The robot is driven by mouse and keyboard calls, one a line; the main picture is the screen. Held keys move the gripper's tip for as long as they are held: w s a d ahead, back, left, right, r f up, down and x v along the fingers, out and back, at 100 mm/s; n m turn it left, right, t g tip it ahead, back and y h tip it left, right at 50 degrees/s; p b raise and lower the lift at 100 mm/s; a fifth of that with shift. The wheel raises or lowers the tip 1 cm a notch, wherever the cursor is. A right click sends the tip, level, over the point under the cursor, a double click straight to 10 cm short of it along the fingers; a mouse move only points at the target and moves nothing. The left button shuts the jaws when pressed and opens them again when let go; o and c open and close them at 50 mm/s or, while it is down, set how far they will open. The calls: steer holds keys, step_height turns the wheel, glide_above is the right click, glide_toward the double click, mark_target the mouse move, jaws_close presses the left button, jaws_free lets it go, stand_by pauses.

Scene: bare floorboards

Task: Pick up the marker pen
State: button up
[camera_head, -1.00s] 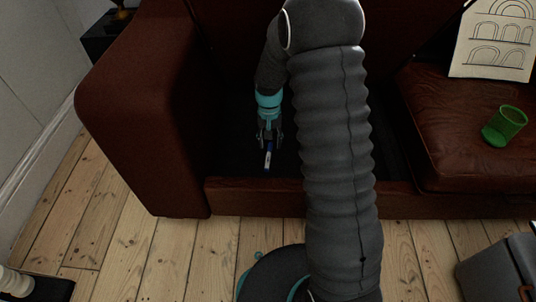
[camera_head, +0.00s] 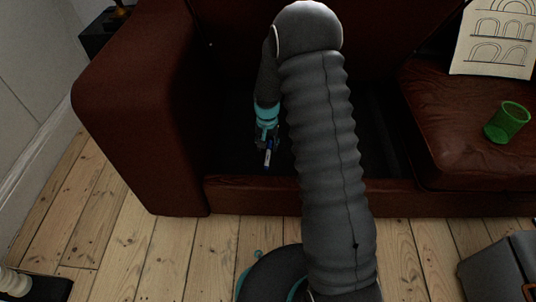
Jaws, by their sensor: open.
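The marker pen (camera_head: 268,158) is a small blue and white stick on the dark base inside the sofa, where a seat cushion is absent. My gripper (camera_head: 267,145) is over the pen's far end, its fingers dark and small. The jaws are open. The gripper and dark surroundings hide the pen's upper part. I cannot tell whether the fingers touch it.
The brown leather sofa (camera_head: 130,110) has a raised front rail (camera_head: 250,192) and a tall left arm. A green cup (camera_head: 507,122) and a drawing sheet (camera_head: 493,38) are on the right seat. A grey box (camera_head: 500,272) stands on the floorboards at lower right.

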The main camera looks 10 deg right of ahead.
mark_target(268, 156)
step_height(268, 156, down, 5)
steer(key=shift+s+r+b, duration=0.1)
steer(key=shift+b, duration=0.25)
jaws_close()
